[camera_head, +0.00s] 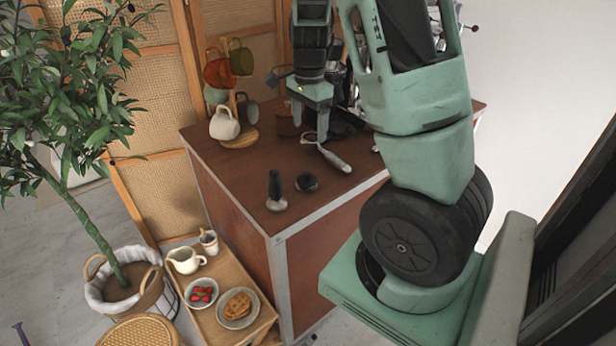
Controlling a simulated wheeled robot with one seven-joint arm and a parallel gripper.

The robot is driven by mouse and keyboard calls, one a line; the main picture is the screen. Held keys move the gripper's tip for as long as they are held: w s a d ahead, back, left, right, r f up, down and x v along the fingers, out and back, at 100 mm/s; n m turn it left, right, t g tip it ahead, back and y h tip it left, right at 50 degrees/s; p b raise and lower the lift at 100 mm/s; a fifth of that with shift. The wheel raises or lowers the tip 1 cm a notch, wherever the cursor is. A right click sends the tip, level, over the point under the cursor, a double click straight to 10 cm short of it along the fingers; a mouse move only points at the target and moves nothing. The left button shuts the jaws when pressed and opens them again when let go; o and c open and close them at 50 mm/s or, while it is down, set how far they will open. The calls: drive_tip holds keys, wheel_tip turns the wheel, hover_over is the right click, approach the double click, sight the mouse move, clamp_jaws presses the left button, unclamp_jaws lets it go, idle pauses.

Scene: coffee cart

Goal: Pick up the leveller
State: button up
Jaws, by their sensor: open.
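A small, dark, round puck-like object (306,182), which looks like the leveller, sits on the brown top of the cart (235,172), near its front corner. A tamper (276,188) with a dark upright handle and metal base stands just left of it. My gripper (309,122) points down over the back part of the cart top, behind and above the leveller and apart from it. Its jaws are open, with nothing seen between them. A portafilter (334,159) with a pale handle lies below the gripper, between it and the leveller.
A mug rack with hanging cups (218,72) and a white jug (224,124) stand at the cart's back left. Dark equipment, partly hidden, is behind my gripper. A low wooden table (262,322) with plates stands front left. My arm covers the cart's right side.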

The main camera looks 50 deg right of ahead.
hover_over(307, 174)
wheel_tip(307, 174, down, 12)
drive_tip(key=shift+s+r, duration=0.15)
drive_tip(key=shift+r, duration=0.1)
drive_tip(key=shift+w+f+p, duration=0.15)
drive_tip(key=shift+f+p, duration=0.15)
drive_tip(key=shift+f, duration=1.15)
drive_tip(key=shift+w+f+p, duration=0.1)
drive_tip(key=shift+f+p, duration=0.15)
drive_tip(key=shift+f, duration=1.15)
drive_tip(key=c, duration=1.2)
drive_tip(key=shift+o, duration=0.2)
